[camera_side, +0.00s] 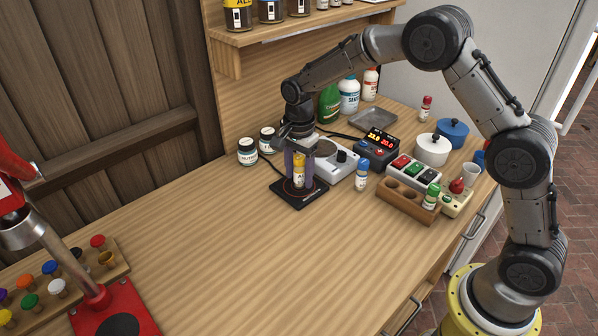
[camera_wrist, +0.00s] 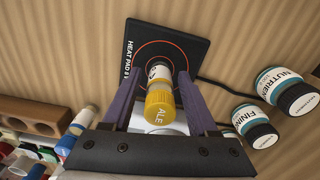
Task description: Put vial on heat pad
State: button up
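The vial (camera_side: 299,172) has a yellow cap and a label. It stands upright over the black heat pad (camera_side: 284,195) at the back of the bench. In the wrist view the vial's cap (camera_wrist: 160,107) reads ALE, and its lower end lies inside the orange ring of the heat pad (camera_wrist: 195,30). My gripper (camera_side: 299,180) points straight down, with one purple finger on each side of the vial. I cannot tell whether the fingers press on the vial or stand slightly apart from it. The vial's base appears at pad level, but its contact is partly hidden.
A stirrer plate (camera_side: 345,158) and a blue-capped vial (camera_side: 361,175) stand right of the pad. A wooden rack (camera_side: 400,203) holds a green-capped vial (camera_side: 431,196). Jars (camera_side: 247,152) stand behind left. A red capper (camera_side: 112,305) is front left. The bench middle is clear.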

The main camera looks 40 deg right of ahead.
jog(key=shift+r, duration=0.1)
notch_tip(320, 180, up, 12)
jog(key=shift+f, duration=0.15)
jog(key=shift+s+d+r, duration=0.1)
jog(key=shift+s+r, duration=0.15)
jog(key=shift+r, duration=0.35)
jog(key=s+d+r+n+t, duration=0.15)
jog(key=s+r+n, duration=0.25)
jog(key=s, duration=0.5)
jog(key=s+d+r+n+t, duration=0.1)
jog(key=s+r+n+t, duration=0.1)
jog(key=s+r+n, duration=0.45)
jog(key=s+f+n+t, duration=0.1)
jog(key=s+f+n, duration=0.1)
jog(key=s, duration=0.6)
jog(key=s+d+f+n+t, duration=0.1)
jog(key=s+f+n, duration=0.2)
jog(key=s, duration=0.5)
jog(key=shift+d+f+n, duration=0.2)
jog(key=shift+f+n, duration=0.15)
jog(key=shift+f, duration=0.2)
